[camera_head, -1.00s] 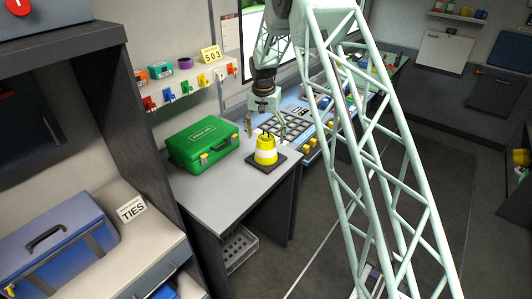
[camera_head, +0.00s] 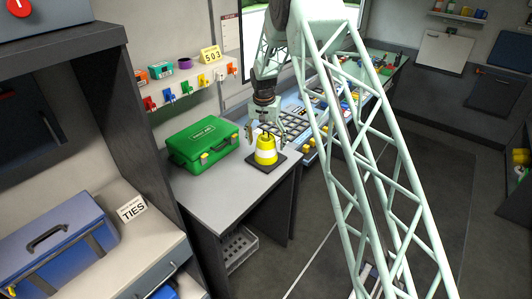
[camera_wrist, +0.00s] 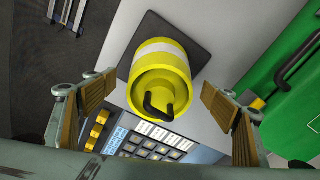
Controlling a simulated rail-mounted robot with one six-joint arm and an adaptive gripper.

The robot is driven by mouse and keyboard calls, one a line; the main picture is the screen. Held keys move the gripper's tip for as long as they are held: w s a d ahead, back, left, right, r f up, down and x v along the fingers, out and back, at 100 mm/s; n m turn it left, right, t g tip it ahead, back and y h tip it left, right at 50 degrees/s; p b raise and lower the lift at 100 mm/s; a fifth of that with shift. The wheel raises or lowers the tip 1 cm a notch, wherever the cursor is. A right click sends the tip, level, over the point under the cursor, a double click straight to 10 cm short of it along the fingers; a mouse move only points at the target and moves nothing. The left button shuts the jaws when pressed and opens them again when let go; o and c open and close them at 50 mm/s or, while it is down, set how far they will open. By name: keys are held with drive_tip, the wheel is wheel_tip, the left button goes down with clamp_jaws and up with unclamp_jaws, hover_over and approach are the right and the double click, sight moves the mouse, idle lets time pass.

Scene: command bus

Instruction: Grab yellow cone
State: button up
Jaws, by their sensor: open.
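The yellow cone (camera_head: 265,150) has a white band and a dark square base. It stands upright on the end of the grey counter (camera_head: 232,190). In the wrist view the cone (camera_wrist: 160,75) is seen from above, with a dark hook-shaped handle on its top. My gripper (camera_head: 266,136) is open just above and around the top of the cone in the head view. In the wrist view its two padded fingers (camera_wrist: 160,110) lie to the left and right of the cone, with a gap on each side. I see no contact.
A green first aid case (camera_head: 203,143) stands close left of the cone; it fills the right of the wrist view. A panel with keys and buttons (camera_wrist: 155,140) lies behind. Coloured clips (camera_head: 186,88) line the wall shelf. The counter front is clear.

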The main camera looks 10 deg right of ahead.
drive_tip(key=shift+w+d+f+p, duration=0.15)
drive_tip(key=shift+f+p, duration=0.15)
drive_tip(key=shift+f, duration=1.95)
drive_tip(key=c, duration=1.4)
